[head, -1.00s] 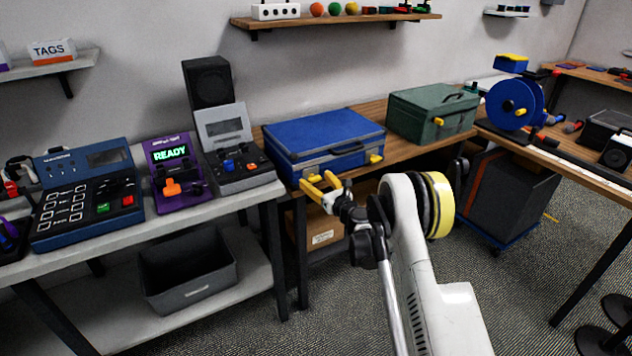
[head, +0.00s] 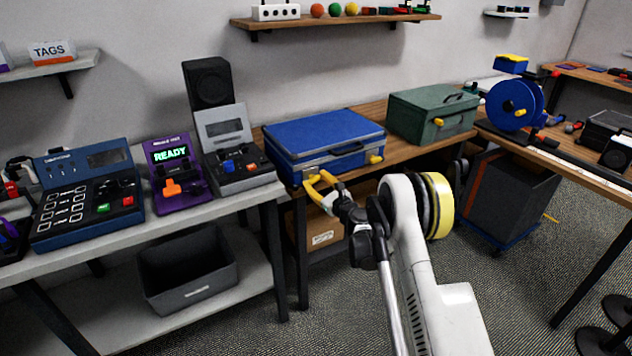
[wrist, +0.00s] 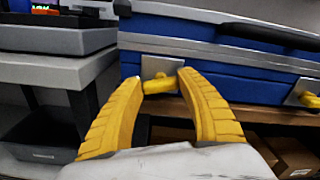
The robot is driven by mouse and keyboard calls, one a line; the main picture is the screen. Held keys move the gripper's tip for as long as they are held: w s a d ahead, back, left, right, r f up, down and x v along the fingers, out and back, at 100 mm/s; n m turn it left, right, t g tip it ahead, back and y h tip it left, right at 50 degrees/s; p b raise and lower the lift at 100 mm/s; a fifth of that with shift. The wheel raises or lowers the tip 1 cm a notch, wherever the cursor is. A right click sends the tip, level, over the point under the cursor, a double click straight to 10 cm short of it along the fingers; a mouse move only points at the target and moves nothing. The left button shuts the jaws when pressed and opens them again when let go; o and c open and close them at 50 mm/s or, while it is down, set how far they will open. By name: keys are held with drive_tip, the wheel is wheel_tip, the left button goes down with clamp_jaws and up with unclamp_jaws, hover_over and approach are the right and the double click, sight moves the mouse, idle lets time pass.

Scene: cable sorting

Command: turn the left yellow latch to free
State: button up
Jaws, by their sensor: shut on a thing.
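The blue case (head: 325,140) lies closed on the wooden bench, and it also shows in the wrist view (wrist: 215,75). Its left yellow latch (wrist: 158,84) sits on a metal plate on the case's front, between the tips of my yellow fingers. My gripper (head: 314,178) has its fingertips drawn together at that latch; the wrist view shows the fingers (wrist: 159,88) on both sides of it. In the head view the fingers largely hide the left latch. The right yellow latch (head: 376,159) shows on the case's front, clear of my gripper; its plate edge shows in the wrist view (wrist: 309,98).
A green case (head: 432,113) stands right of the blue case. A grey device (head: 237,150) and a purple READY device (head: 176,172) stand on the left bench. A grey bin (head: 187,270) sits on the lower shelf, and a cardboard box (head: 322,232) is under the wooden bench.

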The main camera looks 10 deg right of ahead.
drive_tip(key=n, duration=0.7)
drive_tip(key=shift+a, duration=0.1)
drive_tip(key=n, duration=0.3)
drive_tip(key=shift+f+n, duration=0.1)
drive_tip(key=shift+n, duration=2)
drive_tip(key=o, duration=1.2)
drive_tip(key=shift+f, duration=0.1)
drive_tip(key=shift+c, duration=0.2)
drive_tip(key=v, duration=1.2)
